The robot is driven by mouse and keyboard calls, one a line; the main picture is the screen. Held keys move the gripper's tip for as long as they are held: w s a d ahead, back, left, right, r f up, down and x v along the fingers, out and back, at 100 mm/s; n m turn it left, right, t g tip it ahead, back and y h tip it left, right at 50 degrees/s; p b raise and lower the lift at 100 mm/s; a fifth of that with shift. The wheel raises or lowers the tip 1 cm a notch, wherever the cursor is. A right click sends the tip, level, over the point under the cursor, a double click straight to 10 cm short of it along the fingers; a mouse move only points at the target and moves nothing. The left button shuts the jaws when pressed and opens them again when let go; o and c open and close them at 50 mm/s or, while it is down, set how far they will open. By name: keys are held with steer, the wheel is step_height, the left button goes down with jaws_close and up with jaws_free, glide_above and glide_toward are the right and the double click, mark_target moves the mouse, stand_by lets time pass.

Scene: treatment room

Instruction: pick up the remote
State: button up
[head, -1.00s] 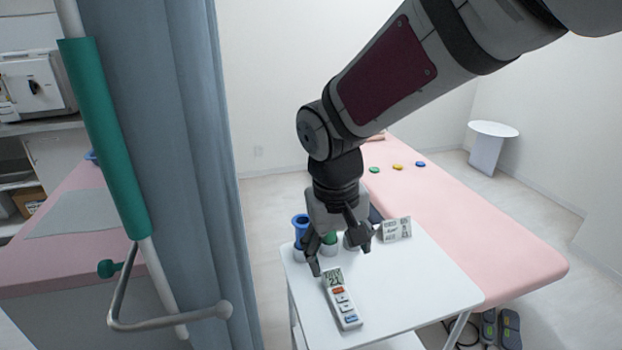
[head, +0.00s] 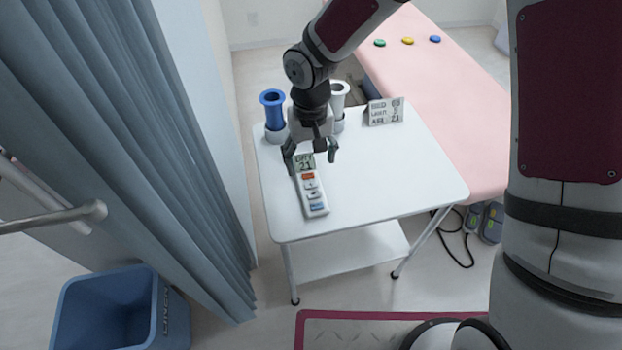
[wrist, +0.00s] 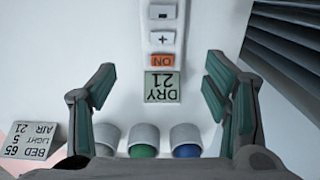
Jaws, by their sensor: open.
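The remote (head: 313,196) is white, with a grey display reading "DRY 21", an orange button and several other buttons. It lies on the white side table (head: 400,185), near the table's left edge. My gripper (head: 310,160) is open and empty above the display end of the remote. In the wrist view the remote (wrist: 162,62) runs up the picture between the two open fingers (wrist: 160,90), with a gap on each side. Its far end is cut off by the top of the picture. I cannot tell how high the fingertips are above the table.
Three cups stand at the table's back: a blue one (head: 273,112), a white one (head: 338,100), and one with green seen in the wrist view (wrist: 143,142). A sign card (head: 384,111) stands right of them. A curtain (head: 130,120) hangs left; a pink bed (head: 450,100) is behind.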

mark_target(309, 179)
steer(key=f, duration=0.5)
steer(key=f+b, duration=0.1)
steer(key=f, duration=0.1)
steer(key=shift+w+a+f, duration=0.2)
steer(key=shift+a, duration=0.05)
steer(key=c, duration=1.3)
steer(key=shift+c, duration=0.2)
